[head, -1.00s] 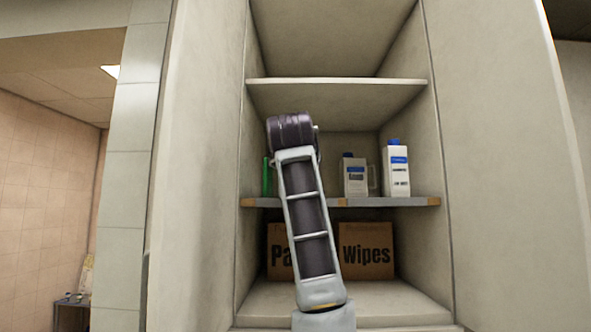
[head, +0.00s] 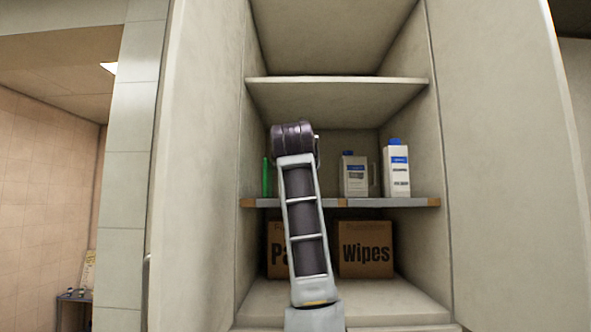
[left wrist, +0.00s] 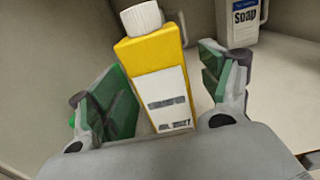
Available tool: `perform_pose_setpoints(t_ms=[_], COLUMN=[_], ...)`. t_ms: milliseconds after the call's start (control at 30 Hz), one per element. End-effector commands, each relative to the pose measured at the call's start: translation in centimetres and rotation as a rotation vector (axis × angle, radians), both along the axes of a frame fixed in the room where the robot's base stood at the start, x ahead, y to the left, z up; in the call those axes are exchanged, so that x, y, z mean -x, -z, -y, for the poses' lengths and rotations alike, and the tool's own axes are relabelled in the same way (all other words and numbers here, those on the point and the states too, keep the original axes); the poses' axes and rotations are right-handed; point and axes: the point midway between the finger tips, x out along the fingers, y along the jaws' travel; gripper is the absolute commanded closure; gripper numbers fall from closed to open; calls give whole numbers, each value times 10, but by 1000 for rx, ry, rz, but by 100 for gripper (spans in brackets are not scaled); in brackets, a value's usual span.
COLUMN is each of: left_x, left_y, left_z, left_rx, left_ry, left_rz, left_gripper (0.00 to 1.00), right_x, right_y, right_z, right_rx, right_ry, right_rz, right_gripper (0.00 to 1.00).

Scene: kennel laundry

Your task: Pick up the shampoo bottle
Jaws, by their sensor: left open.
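A yellow bottle (left wrist: 158,70) with a white cap and a white label stands between the fingers of my left gripper (left wrist: 163,82) in the left wrist view. Its label print is too blurred to read, so I cannot confirm that it is the shampoo. The gripper is open, one finger on each side, with a visible gap on the left. In the head view my left arm hides the yellow bottle; only a green strip, apparently a finger pad, shows beside the arm. My right gripper is out of view.
A jug marked Soap (left wrist: 243,18) stands to the right; it also shows in the head view (head: 353,181). A white bottle with a blue cap (head: 396,172) is farther right. The middle shelf (head: 392,202) holds them. Cardboard boxes (head: 366,249) sit below; another shelf (head: 335,82) is above.

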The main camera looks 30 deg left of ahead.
Motion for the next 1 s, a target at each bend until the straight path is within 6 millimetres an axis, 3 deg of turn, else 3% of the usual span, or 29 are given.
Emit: perform_pose_setpoints(t_ms=[300, 833, 1000], left_x=[-20, -22, -22], left_y=[-1, 0, 0], left_z=[-12, -13, -13], left_rx=[1, 1, 1], left_ry=[-1, -1, -1], left_rz=[-1, 1, 1], left_gripper=[21, 21, 42], right_x=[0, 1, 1], right_y=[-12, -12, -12], right_z=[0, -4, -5], right_rx=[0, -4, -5], right_ry=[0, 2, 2], right_rz=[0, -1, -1], right_gripper=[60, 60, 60])
